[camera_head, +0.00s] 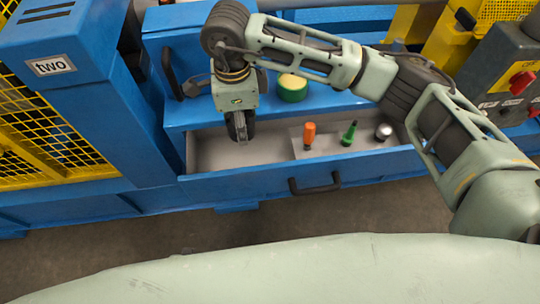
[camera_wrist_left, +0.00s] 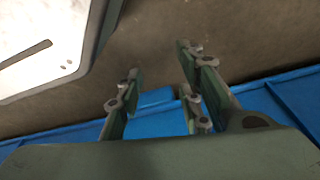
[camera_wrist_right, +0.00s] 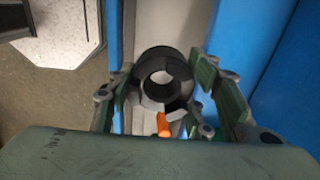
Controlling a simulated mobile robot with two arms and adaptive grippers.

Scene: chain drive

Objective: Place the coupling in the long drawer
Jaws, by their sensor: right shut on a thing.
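The coupling (camera_wrist_right: 163,80) is a black ring with a round hole. My right gripper (camera_wrist_right: 165,85) is shut on it, with a finger on either side. In the head view my right gripper (camera_head: 241,128) points down over the left part of the open long drawer (camera_head: 240,189), and the coupling is hard to make out from the dark fingers there. The drawer is blue outside and grey inside, with a dark handle. My left gripper (camera_wrist_left: 160,85) shows only in its wrist view, with its fingers apart and nothing between them.
An orange-handled item (camera_head: 309,134), a green item (camera_head: 349,133) and a silver cylinder (camera_head: 383,131) are in the drawer's right part. The left floor looks mostly clear. A green and yellow round part (camera_head: 292,88) sits on the blue surface behind. A blue post (camera_head: 75,85) stands left.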

